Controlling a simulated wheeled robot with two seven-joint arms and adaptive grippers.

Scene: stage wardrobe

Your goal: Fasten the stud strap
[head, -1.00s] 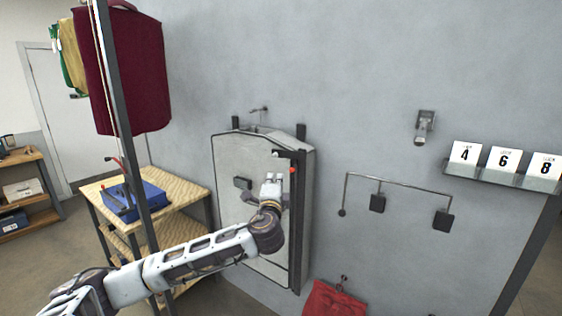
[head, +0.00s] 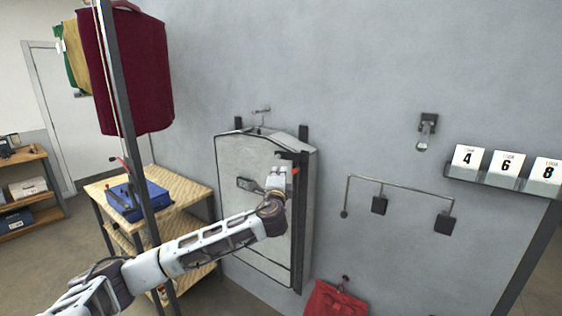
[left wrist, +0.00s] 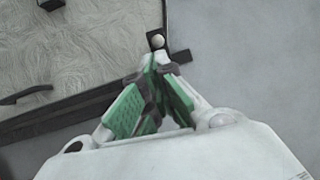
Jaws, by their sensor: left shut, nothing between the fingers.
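A pale grey garment case (head: 240,155) hangs on the wall, with dark trim down its right side. A short dark strap (head: 290,156) shows at its upper right, with a small red spot (head: 296,170) just below. In the left wrist view a pale round stud (left wrist: 157,41) sits on a small dark piece by the case's dark edge band (left wrist: 70,113). My left gripper (head: 278,170) is in front of the case's upper right. Its green-padded fingers (left wrist: 160,62) meet at the tips just below the stud, holding nothing. Whether they touch the stud I cannot tell. My right gripper is not in view.
A dark handle (head: 248,185) is on the case's front. A wooden shelf unit (head: 185,190) with a blue box (head: 140,198) and a rail post (head: 122,110) with clothes stand left. A wall rack (head: 400,190) and red bag (head: 335,300) are at right.

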